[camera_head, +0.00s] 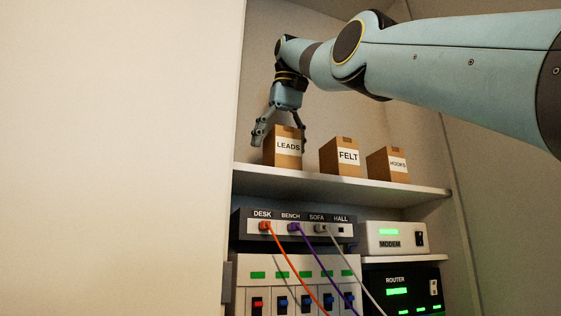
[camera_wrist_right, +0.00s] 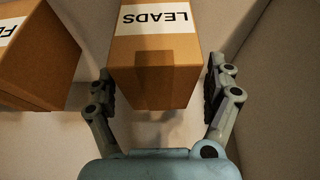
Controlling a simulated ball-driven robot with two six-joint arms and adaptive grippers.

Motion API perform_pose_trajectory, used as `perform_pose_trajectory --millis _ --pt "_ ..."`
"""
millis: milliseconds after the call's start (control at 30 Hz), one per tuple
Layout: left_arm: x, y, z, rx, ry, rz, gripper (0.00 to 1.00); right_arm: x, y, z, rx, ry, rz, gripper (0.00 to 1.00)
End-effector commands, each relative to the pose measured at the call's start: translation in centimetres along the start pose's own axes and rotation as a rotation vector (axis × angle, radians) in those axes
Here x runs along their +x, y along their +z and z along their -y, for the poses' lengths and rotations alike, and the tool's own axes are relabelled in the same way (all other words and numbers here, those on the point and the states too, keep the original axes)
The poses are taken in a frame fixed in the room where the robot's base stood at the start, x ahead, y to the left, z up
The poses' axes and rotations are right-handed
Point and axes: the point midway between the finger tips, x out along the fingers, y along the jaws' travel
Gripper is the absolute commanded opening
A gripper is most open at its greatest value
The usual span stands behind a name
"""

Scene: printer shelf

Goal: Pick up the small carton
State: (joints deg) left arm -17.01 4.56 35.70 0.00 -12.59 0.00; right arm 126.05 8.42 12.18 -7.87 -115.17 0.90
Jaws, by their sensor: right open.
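Three small brown cartons stand in a row on the upper shelf, labelled LEADS (camera_head: 288,158), FELT (camera_head: 341,162) and HOOKS (camera_head: 389,168). My right gripper (camera_head: 279,140) is at the LEADS carton, pointing down over it, with one finger on each side. In the right wrist view the LEADS carton (camera_wrist_right: 155,62) lies between the open fingers of the right gripper (camera_wrist_right: 158,88), with small gaps at its sides. Part of the FELT carton (camera_wrist_right: 35,55) shows at the left there. My left gripper is not in view.
The white shelf (camera_head: 300,182) holds the cartons. Below it are a patch panel (camera_head: 297,232) with orange, purple and grey cables, a breaker box, a white modem (camera_head: 393,238) and a black router (camera_head: 402,288). A cabinet wall stands close left of the LEADS carton.

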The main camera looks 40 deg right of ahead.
Motion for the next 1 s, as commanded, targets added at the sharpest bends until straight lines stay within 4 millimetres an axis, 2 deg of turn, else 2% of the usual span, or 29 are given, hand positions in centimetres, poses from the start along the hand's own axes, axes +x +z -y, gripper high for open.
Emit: perform_pose_trajectory --millis 33,133,367,867,1000 --pt "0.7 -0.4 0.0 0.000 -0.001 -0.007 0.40 1.3 0.1 -0.1 0.001 0.000 0.002 0.87" --pt "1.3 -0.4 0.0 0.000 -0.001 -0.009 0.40 2.5 0.1 -0.1 0.001 0.000 0.000 0.87" --pt "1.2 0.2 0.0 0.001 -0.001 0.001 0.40 2.6 0.0 -0.1 0.001 0.000 -0.001 0.87" --pt "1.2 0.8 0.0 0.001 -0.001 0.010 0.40 2.6 0.0 -0.1 0.000 0.000 0.001 0.23" --pt "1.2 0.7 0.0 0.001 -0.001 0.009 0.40 2.6 0.0 -0.1 0.000 0.000 0.000 0.23"
